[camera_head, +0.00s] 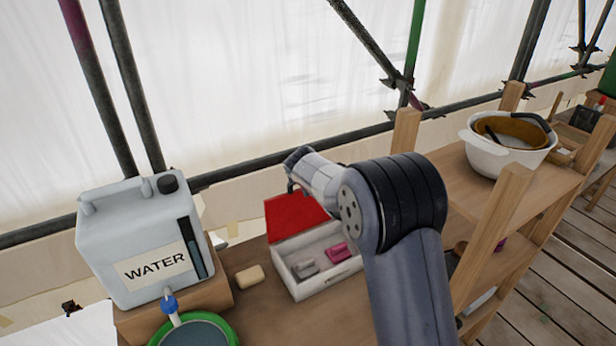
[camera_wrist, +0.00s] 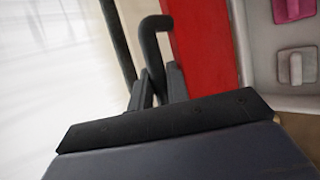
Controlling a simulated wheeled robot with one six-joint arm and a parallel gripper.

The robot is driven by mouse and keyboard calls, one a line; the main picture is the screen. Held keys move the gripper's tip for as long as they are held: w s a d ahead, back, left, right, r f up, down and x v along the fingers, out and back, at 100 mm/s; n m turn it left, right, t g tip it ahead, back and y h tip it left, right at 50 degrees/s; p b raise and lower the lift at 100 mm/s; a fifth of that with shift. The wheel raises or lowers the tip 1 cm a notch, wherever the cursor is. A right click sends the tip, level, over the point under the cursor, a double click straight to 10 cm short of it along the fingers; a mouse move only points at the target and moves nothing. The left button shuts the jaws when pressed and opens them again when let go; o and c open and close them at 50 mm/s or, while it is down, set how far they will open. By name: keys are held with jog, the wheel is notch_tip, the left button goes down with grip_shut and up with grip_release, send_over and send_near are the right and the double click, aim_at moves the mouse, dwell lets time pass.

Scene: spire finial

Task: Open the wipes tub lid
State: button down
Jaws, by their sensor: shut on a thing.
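The wipes tub (camera_head: 322,284) is a low, open white box on the wooden bench, with a grey piece (camera_head: 305,267) and a pink piece (camera_head: 338,252) inside. Its red lid (camera_head: 293,217) is raised at the back of the tub. My gripper (camera_head: 291,186) is above the lid's upper edge. In the wrist view my gripper (camera_wrist: 158,88) is shut on a dark hooked handle (camera_wrist: 150,45) beside the red lid (camera_wrist: 203,50). The tub's inside (camera_wrist: 262,60) shows at the right of that view.
A water canister (camera_head: 140,240) stands at the left above a green-rimmed basin (camera_head: 232,325). A tan soap bar (camera_head: 250,278) lies left of the tub. Scaffold tubes (camera_head: 255,165) run behind. A wooden shelf with a white pot (camera_head: 490,158) is at the right.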

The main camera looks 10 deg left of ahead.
jog(key=shift+s+f, duration=0.1)
jog(key=shift+f, duration=0.25)
jog(key=c, duration=1.4)
grip_release()
jog(key=shift+s+d, duration=0.1)
jog(key=shift+o, duration=0.2)
jog(key=b+v, duration=0.2)
jog(key=v, duration=0.9)
jog(key=shift+w+r+b, duration=0.25)
jog(key=shift+r+b, duration=0.05)
jog(key=shift+r, duration=0.15)
